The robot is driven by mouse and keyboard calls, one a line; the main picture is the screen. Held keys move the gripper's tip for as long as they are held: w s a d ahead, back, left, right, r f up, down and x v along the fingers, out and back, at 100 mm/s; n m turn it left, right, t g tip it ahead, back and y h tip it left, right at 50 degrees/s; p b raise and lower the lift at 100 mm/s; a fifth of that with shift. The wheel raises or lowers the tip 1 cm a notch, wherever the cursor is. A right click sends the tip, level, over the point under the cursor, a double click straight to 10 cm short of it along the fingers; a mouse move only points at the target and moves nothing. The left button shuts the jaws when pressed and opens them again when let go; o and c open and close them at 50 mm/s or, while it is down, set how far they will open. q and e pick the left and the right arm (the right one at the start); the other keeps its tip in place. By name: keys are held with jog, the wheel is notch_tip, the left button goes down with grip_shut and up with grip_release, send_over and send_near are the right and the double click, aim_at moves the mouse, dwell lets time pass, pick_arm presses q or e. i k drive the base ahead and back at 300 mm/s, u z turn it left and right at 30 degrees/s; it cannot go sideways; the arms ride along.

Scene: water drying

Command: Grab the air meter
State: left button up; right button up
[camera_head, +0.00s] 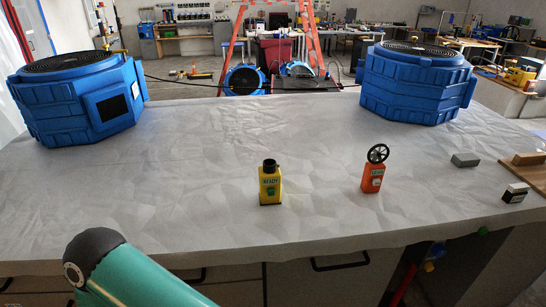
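An orange handheld meter (373,178) with a round black fan wheel on top, which looks like the air meter, stands upright on the covered table (220,200), right of the middle. A yellow handheld device (270,188) with a black top and a green "READY" display stands upright to its left, with clear table between them. A teal link of my arm with a dark rounded joint shows at the lower left. Neither of my grippers is in view, so their state and distance to the meter do not show.
Large blue drying machines stand at the back left (75,98) and back right (415,85) of the table. A grey block (465,159), a small black-and-white item (515,193) and a wooden board (525,172) lie at the right. The table's middle is mostly clear.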

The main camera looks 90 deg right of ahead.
aim_at(373, 169)
jog(key=k, duration=1)
jog(key=z, duration=0.8)
jog(key=k, duration=0.75)
jog(key=z, duration=0.75)
jog(key=i, duration=0.5)
jog(key=z, duration=0.1)
